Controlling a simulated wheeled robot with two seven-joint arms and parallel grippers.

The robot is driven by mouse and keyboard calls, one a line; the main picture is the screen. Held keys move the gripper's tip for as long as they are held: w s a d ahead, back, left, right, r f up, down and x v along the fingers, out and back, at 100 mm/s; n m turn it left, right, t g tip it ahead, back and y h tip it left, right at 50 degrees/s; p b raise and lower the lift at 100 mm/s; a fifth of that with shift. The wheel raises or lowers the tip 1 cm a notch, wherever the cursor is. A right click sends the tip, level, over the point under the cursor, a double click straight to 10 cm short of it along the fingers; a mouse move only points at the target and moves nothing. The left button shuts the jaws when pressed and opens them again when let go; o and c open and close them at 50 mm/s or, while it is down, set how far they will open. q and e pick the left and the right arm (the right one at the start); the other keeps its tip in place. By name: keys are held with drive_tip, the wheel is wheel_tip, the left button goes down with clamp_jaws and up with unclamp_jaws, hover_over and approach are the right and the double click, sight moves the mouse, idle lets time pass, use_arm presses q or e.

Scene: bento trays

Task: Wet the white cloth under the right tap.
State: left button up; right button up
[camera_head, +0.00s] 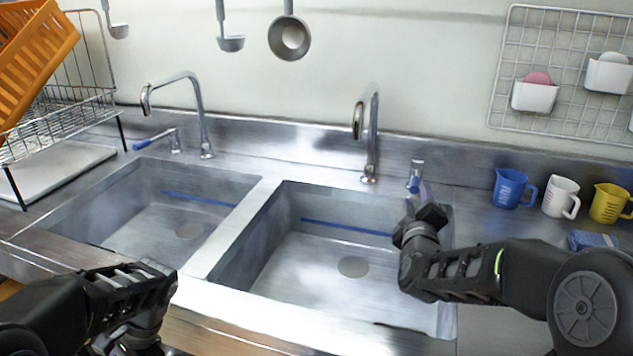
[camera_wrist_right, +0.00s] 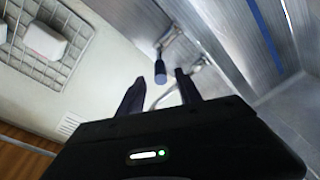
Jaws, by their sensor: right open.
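The right tap (camera_head: 372,135) is a tall chrome spout behind the right basin. Its lever (camera_head: 416,172) with a blue grip stands to its right. My right gripper (camera_head: 424,196) is in front of this lever. In the right wrist view my right gripper (camera_wrist_right: 159,92) is open, and the blue-tipped lever (camera_wrist_right: 160,70) shows ahead, between the directions of its two fingers. I cannot tell whether they touch it. I cannot make out the white cloth in either view. My left arm enters at the lower left, and its fingers are out of frame.
The right basin (camera_head: 300,275) and left basin (camera_head: 95,215) look empty. A left tap (camera_head: 196,110) stands behind the left basin. Blue (camera_head: 509,187), white (camera_head: 560,196) and yellow (camera_head: 608,203) cups and a blue folded item (camera_head: 592,241) are at right. A dish rack (camera_head: 70,122) is at left.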

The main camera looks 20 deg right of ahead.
sight(415, 177)
use_arm(q)
drive_tip(key=shift+f+b, duration=0.8)
drive_tip(key=shift+f, duration=0.15)
use_arm(e)
drive_tip(key=x, duration=0.9)
drive_tip(key=shift+w+d, duration=0.1)
drive_tip(key=shift+c, duration=0.3)
clamp_jaws()
drive_tip(key=shift+f, duration=0.1)
